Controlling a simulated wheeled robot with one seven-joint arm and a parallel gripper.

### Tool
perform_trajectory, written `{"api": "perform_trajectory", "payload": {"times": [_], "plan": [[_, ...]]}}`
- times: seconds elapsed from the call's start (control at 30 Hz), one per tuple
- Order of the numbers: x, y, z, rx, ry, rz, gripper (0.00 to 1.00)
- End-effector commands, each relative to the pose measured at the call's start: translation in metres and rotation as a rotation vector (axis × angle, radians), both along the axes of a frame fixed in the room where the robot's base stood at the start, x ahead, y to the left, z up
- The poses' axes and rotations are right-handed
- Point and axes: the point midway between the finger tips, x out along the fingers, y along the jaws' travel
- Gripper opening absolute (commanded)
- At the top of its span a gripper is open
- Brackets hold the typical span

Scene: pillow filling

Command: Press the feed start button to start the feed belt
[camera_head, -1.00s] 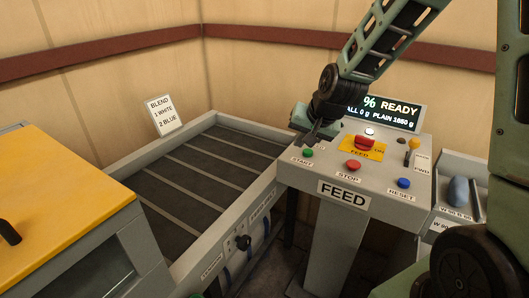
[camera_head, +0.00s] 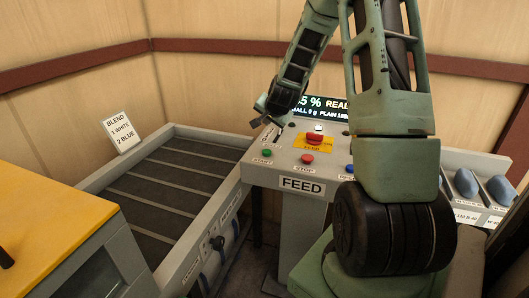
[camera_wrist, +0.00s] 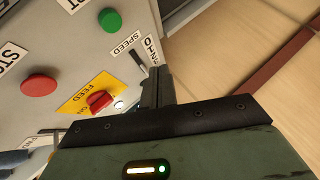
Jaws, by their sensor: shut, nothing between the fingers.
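The feed control panel (camera_head: 262,172) stands in mid-view, marked FEED on its front. The green START button (camera_head: 267,153) is at its front left; it also shows in the wrist view (camera_wrist: 110,20). The red STOP button (camera_head: 307,158) is to its right. A red switch (camera_head: 315,138) on a yellow FEED ON plate is behind STOP. My gripper (camera_head: 276,134) is shut and empty over the panel's back left, behind the START button and apart from it. In the wrist view its fingers (camera_wrist: 156,85) are close to the SPEED slider (camera_wrist: 137,57). The feed belt (camera_head: 170,180) lies left of the panel.
A blue RESET button (camera_head: 349,168) is at the panel's right. Bins with blue items (camera_head: 466,183) are at the right. A yellow-topped machine (camera_head: 50,225) is at the front left.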

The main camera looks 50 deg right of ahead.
Motion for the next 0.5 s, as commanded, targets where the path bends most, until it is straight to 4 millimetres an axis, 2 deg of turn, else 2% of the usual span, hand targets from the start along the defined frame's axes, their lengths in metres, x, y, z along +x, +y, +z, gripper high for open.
{"api": "perform_trajectory", "payload": {"times": [0.27,0.5], "plan": [[0.0,0.001,-0.017,0.001,0.001,0.002,0.0],[0.0,0.001,-0.05,0.002,0.001,0.002,0.0]]}}
